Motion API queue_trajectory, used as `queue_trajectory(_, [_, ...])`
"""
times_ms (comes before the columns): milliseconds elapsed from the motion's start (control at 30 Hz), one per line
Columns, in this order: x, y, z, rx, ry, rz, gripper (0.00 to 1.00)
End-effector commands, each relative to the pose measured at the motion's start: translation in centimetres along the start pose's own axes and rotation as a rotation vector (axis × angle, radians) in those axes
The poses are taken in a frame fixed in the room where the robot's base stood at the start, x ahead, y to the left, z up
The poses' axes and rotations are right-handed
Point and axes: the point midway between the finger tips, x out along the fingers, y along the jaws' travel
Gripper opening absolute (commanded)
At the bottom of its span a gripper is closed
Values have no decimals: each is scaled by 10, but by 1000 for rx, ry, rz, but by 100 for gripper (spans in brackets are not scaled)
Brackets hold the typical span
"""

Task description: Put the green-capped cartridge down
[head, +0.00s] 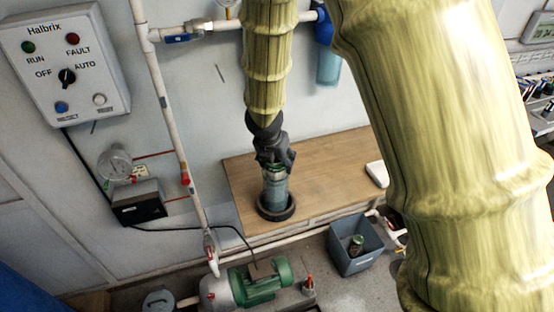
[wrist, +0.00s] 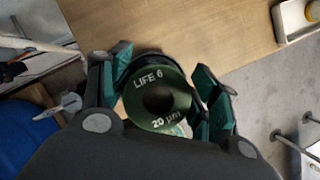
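The green-capped cartridge (head: 274,193) is upright at the front left of the wooden table, a pale blue-grey cylinder. Its lower end shows inside a round black ring or dish (head: 277,213); I cannot tell whether it rests on the bottom. In the wrist view its round green cap (wrist: 178,78) reads "LIFE 6" and "20 µm", with a dark hole in the middle. My gripper (head: 274,168) points down over the cartridge's top. In the wrist view its teal-padded fingers (wrist: 164,97) lie close on both sides of the cap and appear shut on it.
The wooden table (head: 330,165) is mostly bare, with a white tray (head: 377,174) at its right. A grey bin (head: 356,246) holding a dark green-topped item stands on the floor in front. A green pump motor (head: 262,282) and white pipes (head: 165,100) are to the left.

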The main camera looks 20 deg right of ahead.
Motion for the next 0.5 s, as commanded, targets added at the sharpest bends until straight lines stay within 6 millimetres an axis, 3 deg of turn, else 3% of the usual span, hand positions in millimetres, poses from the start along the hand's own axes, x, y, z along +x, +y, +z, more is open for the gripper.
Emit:
queue_trajectory(367, [-1, 0, 1, 0, 0, 1, 75])
queue_trajectory(500, [-11, 0, 5, 2, 0, 2, 75])
